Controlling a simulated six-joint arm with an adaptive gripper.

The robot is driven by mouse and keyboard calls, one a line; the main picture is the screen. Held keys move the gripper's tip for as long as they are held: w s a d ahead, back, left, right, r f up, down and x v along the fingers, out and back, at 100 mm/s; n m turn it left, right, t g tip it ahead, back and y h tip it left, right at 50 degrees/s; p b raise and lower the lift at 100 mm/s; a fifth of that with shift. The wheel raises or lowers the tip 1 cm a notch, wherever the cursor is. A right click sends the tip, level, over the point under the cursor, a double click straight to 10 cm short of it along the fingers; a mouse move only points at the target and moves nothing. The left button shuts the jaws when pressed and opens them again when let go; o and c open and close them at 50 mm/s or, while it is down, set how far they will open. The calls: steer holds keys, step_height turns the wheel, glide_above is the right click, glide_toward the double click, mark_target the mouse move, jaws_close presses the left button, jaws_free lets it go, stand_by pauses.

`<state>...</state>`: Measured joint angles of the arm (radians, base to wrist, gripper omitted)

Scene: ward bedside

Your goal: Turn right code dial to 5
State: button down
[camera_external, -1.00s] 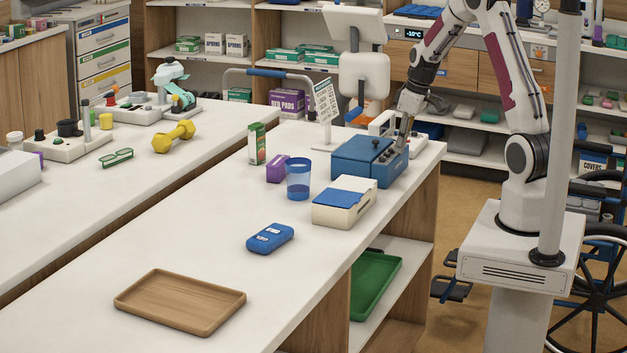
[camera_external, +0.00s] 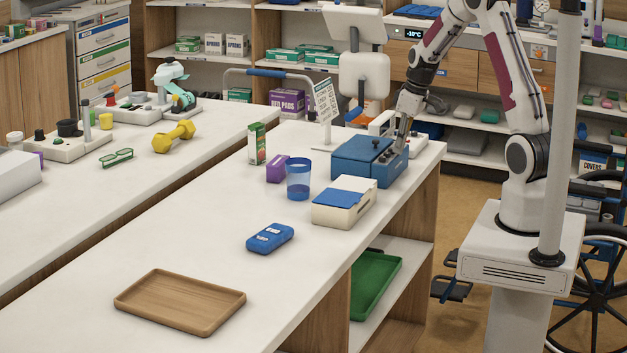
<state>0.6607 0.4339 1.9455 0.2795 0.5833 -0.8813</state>
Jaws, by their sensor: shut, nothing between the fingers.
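A blue box (camera_external: 352,163) with dark knobs on its top and right side stands at the far right end of the white table. My gripper (camera_external: 400,146) points down at the box's right side, where the code dials seem to be. It is shut, with its tips at or very near that side. The right code dial cannot be made out, as the fingertips cover that spot and the parts are small. The dial's number cannot be read, and I cannot tell whether the tips touch it.
A white box with a blue lid (camera_external: 345,202), a blue cup (camera_external: 298,179), a purple box (camera_external: 277,168) and a green-white carton (camera_external: 257,143) stand nearby. A blue case (camera_external: 270,237) and a wooden tray (camera_external: 180,302) lie nearer the front. A sign stand (camera_external: 326,105) rises behind the blue box.

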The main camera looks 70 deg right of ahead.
steer(key=shift+r, duration=0.1)
steer(key=shift+s+a, duration=0.1)
steer(key=shift+s, duration=0.25)
steer(key=shift+r, duration=0.1)
steer(key=shift+w+v, duration=0.2)
steer(key=shift+v, duration=0.7)
steer(key=shift+w+v, duration=0.25)
steer(key=shift+v, duration=0.7)
steer(key=shift+w+v, duration=0.2)
steer(key=shift+v, duration=0.7)
steer(key=shift+r, duration=0.25)
steer(key=shift+w+d+r, duration=0.15)
steer(key=shift+d+r, duration=0.05)
steer(key=shift+d, duration=0.35)
steer(key=shift+w+d+r, duration=0.1)
steer(key=shift+d+r, duration=0.15)
steer(key=shift+d, duration=0.3)
steer(key=shift+f, duration=0.1)
